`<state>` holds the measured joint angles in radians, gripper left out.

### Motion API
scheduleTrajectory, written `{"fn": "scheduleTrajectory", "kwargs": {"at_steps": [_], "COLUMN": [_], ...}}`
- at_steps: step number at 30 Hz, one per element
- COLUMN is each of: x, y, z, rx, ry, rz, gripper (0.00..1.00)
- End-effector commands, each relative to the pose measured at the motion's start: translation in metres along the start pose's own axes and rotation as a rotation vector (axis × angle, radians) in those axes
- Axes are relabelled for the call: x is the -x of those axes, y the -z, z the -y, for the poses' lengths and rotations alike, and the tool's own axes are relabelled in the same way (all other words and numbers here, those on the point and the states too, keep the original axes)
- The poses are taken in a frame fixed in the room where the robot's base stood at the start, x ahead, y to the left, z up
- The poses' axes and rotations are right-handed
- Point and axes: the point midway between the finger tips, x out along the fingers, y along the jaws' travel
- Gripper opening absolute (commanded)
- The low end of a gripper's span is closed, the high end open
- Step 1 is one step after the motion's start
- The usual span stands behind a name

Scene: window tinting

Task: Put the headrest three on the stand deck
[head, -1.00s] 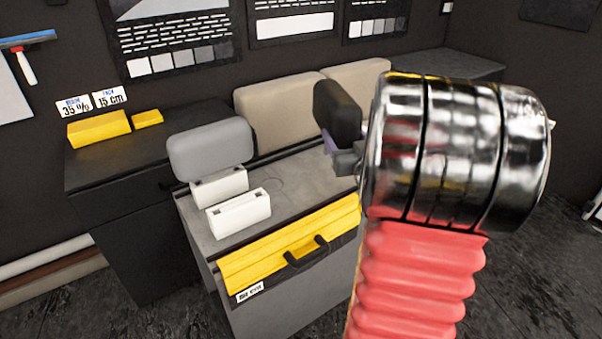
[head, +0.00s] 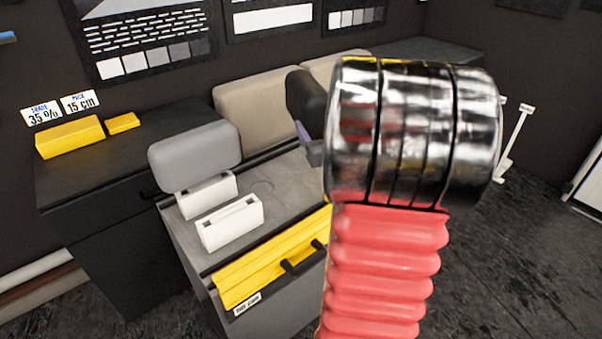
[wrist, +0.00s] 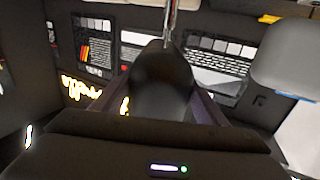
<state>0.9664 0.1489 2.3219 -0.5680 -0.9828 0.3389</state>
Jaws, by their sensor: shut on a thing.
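My gripper (head: 306,142) is shut on a black headrest (head: 304,98), seen from the side and partly hidden by my wrist. In the wrist view the black headrest (wrist: 160,80) sits between the two fingers, with metal posts beyond it. The stand deck (head: 275,190) is a grey top, left of and below my gripper. On it are two white slotted blocks. A grey headrest (head: 195,157) stands over the rear block (head: 208,196); the front block (head: 230,222) has nothing in it. The held headrest appears above the deck's right part; the exact height is unclear.
Beige cushions (head: 255,110) stand behind the deck. A yellow panel with a black handle (head: 304,256) is at the deck's front. A black cabinet (head: 90,185) with yellow blocks (head: 70,136) is at left. My arm hides the deck's right end. Open floor lies at right.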

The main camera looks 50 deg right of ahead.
Motion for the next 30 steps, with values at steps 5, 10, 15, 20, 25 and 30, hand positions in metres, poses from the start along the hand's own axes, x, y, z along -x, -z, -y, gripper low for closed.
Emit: {"fn": "scheduleTrajectory", "kwargs": {"at_steps": [5,10,15,20,25,30], "x": [0.0,0.0,0.0,0.0,0.0,0.0], "y": [-0.018,-0.041,-0.054,-0.055,-0.055,-0.063], "z": [-0.001,-0.001,-0.001,-0.001,-0.001,-0.002], "rx": [-0.003,-0.002,-0.001,0.0,0.0,-0.001], "ry": [-0.001,-0.001,-0.002,-0.002,-0.002,-0.002], "rz": [0.0,0.0,-0.002,-0.003,-0.003,-0.002], "gripper": [0.26,0.26,0.26,0.26,0.26,0.26]}}
